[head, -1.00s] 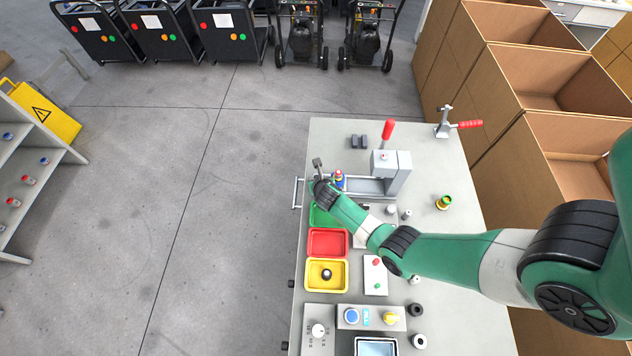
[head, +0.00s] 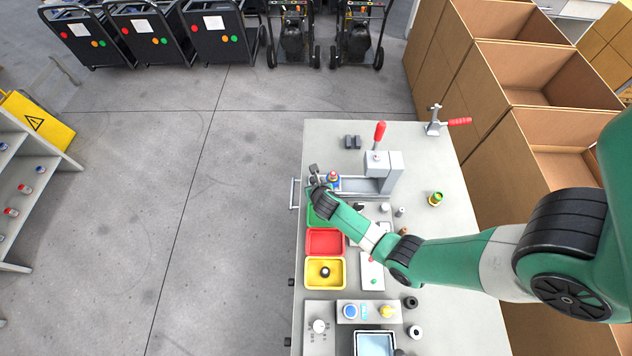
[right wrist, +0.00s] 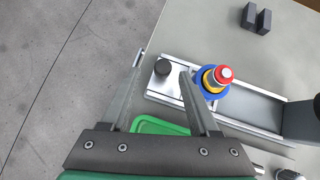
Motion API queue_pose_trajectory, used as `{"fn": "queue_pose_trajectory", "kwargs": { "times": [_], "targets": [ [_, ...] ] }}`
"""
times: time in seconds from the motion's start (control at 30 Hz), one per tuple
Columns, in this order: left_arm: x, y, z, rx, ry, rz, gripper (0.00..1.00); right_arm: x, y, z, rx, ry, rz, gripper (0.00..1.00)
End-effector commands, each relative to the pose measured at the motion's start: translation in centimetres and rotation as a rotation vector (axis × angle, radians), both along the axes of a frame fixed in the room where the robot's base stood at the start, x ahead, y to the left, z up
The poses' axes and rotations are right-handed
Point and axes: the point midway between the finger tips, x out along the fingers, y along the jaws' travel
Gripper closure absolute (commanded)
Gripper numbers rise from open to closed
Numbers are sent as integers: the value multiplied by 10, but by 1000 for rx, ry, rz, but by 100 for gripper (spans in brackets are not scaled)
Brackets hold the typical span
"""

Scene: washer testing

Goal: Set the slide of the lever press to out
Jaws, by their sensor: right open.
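The lever press (head: 390,172) stands on the table, with a red-tipped lever (head: 379,132) raised. Its pale metal slide (right wrist: 182,88) lies in a rail running left from the press. A black knob (right wrist: 162,68) stands on the slide's left end. A stack of blue, yellow and red pieces (right wrist: 215,80) sits on the slide to the knob's right; it also shows in the head view (head: 333,178). My right gripper (head: 314,169) is open over the slide's left end. In the right wrist view its fingertips (right wrist: 161,64) are either side of the knob; contact cannot be told. My left gripper is out of view.
Green, red (head: 324,242) and yellow (head: 325,273) trays line the table's left side. Two dark blocks (head: 352,142) lie behind the rail. A red-handled clamp (head: 445,122) stands at the back right. Cardboard boxes (head: 530,75) border the table's right.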

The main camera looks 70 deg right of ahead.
Motion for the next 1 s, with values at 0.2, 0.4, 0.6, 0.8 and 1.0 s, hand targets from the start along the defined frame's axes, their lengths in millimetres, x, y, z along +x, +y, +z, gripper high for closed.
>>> {"fn": "queue_pose_trajectory", "kwargs": {
  "times": [0.2,0.4,0.6,0.8,1.0],
  "targets": [
    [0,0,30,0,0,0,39,-20,29,38,0,1,4,39],
    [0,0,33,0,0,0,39,-26,38,47,0,-1,1,39],
    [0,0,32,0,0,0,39,-26,38,46,0,0,0,39],
    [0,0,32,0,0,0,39,-26,38,46,0,0,0,39],
    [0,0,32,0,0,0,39,-22,41,48,-1,-3,12,39]
  ]
}}
